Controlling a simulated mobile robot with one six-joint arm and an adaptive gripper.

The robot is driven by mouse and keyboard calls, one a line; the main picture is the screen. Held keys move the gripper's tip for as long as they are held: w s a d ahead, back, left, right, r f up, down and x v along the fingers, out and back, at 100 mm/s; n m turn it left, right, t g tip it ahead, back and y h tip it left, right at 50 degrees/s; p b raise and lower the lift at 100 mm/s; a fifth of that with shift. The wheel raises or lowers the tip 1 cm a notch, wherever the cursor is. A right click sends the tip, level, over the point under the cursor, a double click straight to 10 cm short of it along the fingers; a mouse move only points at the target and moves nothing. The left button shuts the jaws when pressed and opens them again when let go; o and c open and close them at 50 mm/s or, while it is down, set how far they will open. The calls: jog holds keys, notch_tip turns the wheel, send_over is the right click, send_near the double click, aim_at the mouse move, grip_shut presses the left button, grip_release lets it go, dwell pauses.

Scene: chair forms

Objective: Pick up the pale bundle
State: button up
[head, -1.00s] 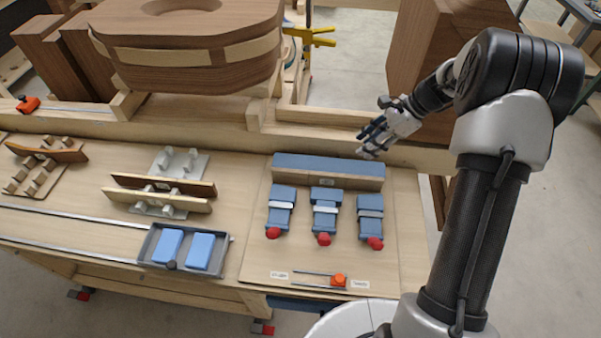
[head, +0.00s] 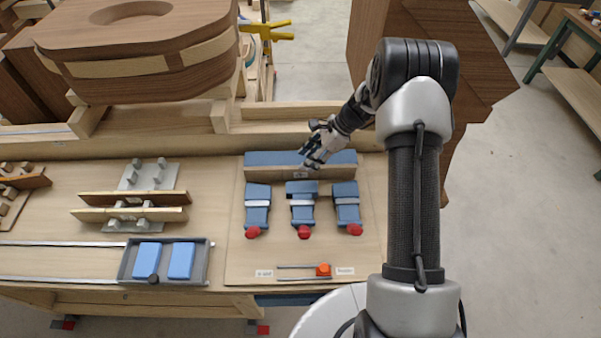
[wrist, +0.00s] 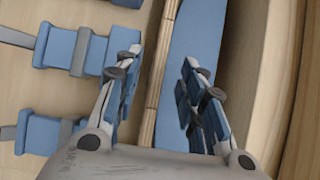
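The bundle of thin wooden strips (head: 270,173), which I take for the pale bundle, stands on edge along the front of a long blue block (head: 265,158) at the back of the work board. In the wrist view the bundle's pale layered top edge (wrist: 158,90) runs between my fingers, with the blue block (wrist: 193,45) beside it on the right. My gripper (head: 304,160) is over the right half of the block and bundle. The wrist view shows my gripper (wrist: 164,75) open, fingers apart with nothing held. Contact with the bundle cannot be told.
Blue clamps with red knobs (head: 304,206) lie in front of the bundle. A grey tray with two blue pads (head: 128,262) and a rack of upright boards (head: 130,214) are left. A wooden rail (head: 180,146) runs behind. An orange-knobbed tool (head: 322,270) lies near the front.

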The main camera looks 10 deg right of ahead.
aim_at(300, 173)
jog(key=x, duration=0.4)
jog(key=shift+f, duration=0.2)
jog(key=shift+d, duration=0.1)
jog(key=shift+c, duration=0.2)
grip_shut()
